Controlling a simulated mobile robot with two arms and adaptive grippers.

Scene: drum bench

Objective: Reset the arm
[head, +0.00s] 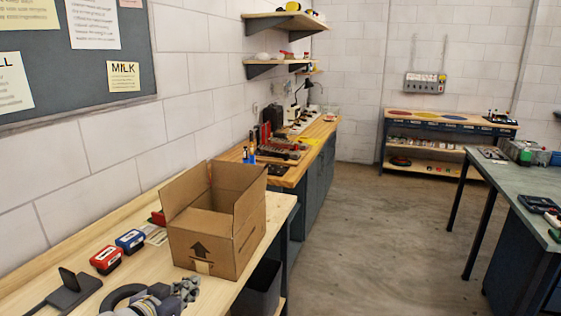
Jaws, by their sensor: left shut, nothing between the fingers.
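My left gripper (186,288) shows at the bottom of the head view, over the front part of the light wooden bench (40,262). Its fingers are together with nothing between them. It is in front of an open cardboard box (215,250) and looks apart from it. The bottom edge of the picture cuts off part of my left arm. My right gripper is not in view.
A red case (107,259) and a blue case (130,241) lie left of the box. A dark stand (70,292) lies at the bench's left. A grey-green table (510,190) stands at right. The floor (375,230) between is clear.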

